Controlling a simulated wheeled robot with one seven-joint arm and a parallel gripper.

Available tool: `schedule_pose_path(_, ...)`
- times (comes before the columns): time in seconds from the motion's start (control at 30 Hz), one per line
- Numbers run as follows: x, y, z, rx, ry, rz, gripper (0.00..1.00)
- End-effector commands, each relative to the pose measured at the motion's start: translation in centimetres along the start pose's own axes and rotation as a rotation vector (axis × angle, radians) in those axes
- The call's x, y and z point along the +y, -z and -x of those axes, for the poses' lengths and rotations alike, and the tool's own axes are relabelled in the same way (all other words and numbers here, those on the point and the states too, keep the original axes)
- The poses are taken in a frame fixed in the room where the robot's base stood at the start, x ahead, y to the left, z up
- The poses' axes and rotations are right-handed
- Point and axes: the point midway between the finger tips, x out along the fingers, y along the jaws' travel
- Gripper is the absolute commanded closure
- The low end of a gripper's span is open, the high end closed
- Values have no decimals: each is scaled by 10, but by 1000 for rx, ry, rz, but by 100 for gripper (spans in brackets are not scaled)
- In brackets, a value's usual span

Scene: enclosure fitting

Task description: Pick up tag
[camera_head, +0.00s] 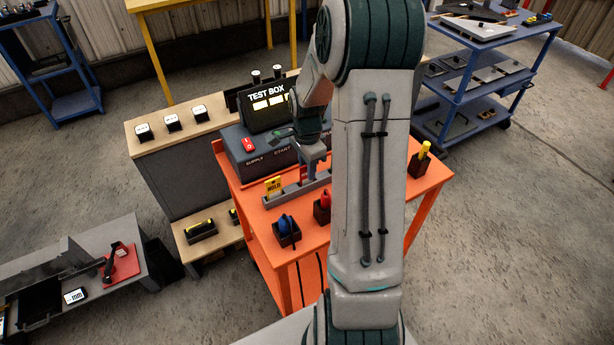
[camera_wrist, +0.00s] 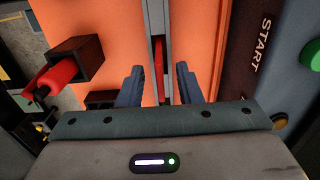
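A yellow tag (camera_head: 273,186) with dark lettering stands upright at the left end of a grey slotted rack (camera_head: 293,192) on the orange table. In the wrist view, a thin red piece (camera_wrist: 160,85) stands in the rack's channel (camera_wrist: 158,22), seen edge-on; it may be another tag, but its face is hidden. My gripper (camera_head: 312,172) is low over the rack, right of the yellow tag. In the wrist view my gripper (camera_wrist: 159,75) is open, with its blue-grey fingers on either side of the rack and the red piece, apart from both.
The test box (camera_head: 268,105) and its console (camera_head: 262,150) stand just behind the rack. Dark holders with a blue-handled (camera_head: 286,226) and a red-handled tool (camera_head: 325,200) stand in front. A yellow-handled tool (camera_head: 424,151) stands in a holder at the right.

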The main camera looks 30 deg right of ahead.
Motion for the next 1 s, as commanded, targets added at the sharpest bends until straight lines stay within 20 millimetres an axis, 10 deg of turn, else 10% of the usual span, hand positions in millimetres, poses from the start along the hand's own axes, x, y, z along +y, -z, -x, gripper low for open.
schedule_pose_path(0.17, 0, 0, 0, 0, 0, 0, 100)
schedule_pose_path(0.67, -1, 0, 6, 1, 2, 0, 100)
schedule_pose_path(1.0, 2, 12, 47, 2, 4, -5, 100)
